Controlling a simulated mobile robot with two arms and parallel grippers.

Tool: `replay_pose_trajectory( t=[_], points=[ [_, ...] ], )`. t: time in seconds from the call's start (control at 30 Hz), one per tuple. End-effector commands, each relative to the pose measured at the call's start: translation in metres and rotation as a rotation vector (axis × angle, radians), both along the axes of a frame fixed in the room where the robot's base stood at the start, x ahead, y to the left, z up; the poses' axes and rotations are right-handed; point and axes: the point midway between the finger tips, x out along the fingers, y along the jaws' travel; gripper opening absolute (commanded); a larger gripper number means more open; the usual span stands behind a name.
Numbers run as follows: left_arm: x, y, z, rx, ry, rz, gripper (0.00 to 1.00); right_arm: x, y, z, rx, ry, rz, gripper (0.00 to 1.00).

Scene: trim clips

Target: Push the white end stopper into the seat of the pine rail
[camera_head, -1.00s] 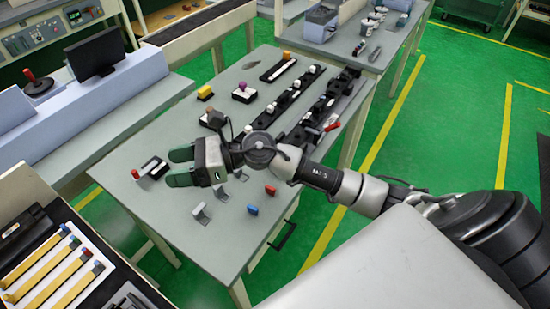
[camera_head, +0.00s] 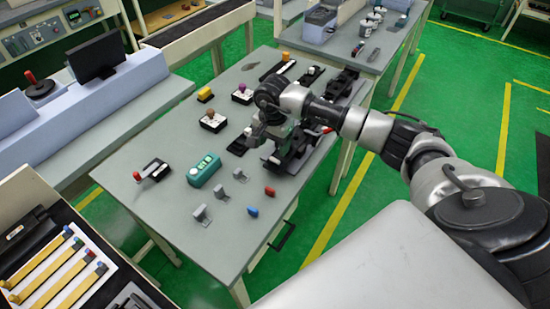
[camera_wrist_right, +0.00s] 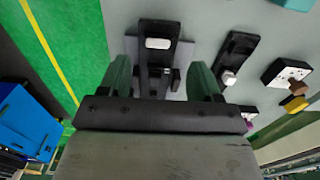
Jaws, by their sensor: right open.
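My right gripper (camera_head: 262,138) is over the black fixtures at the right side of the grey table. In the right wrist view its two dark green fingers (camera_wrist_right: 163,73) stand wide apart with nothing between them held. A black fixture (camera_wrist_right: 157,28) with a white oblong piece (camera_wrist_right: 158,43) on it lies ahead of and partly between the fingers. A second black fixture (camera_wrist_right: 240,42) with a small white block (camera_wrist_right: 229,77) lies beside the right finger. I cannot tell which is the pine rail or which white piece is the end stopper. My left gripper is not in view.
A teal box (camera_head: 204,170), grey brackets (camera_head: 201,215), a blue piece (camera_head: 252,211) and a red piece (camera_head: 270,191) stand on the near table. A tray with yellow bars (camera_head: 45,262) is at lower left.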

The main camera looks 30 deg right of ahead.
Motion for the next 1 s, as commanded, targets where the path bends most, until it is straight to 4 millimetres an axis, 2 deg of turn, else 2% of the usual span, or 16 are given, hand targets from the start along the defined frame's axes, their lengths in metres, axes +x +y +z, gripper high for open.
replay_pose_trajectory(
  t=[0.17,0.3,0.43,0.73,1.0],
  points=[
    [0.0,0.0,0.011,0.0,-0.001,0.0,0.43,-0.002,0.001,-0.011,0.002,0.004,-0.001,0.64],
    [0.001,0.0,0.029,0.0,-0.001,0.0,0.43,-0.005,0.001,-0.031,0.003,0.006,-0.002,0.64],
    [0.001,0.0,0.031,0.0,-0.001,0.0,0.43,-0.004,0.001,-0.05,0.004,0.002,-0.003,0.64],
    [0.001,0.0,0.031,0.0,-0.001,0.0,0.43,-0.003,0.0,-0.058,0.001,-0.001,-0.001,0.64],
    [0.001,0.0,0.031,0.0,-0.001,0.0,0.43,-0.003,0.0,-0.057,0.003,-0.001,-0.001,0.24]
  ],
)
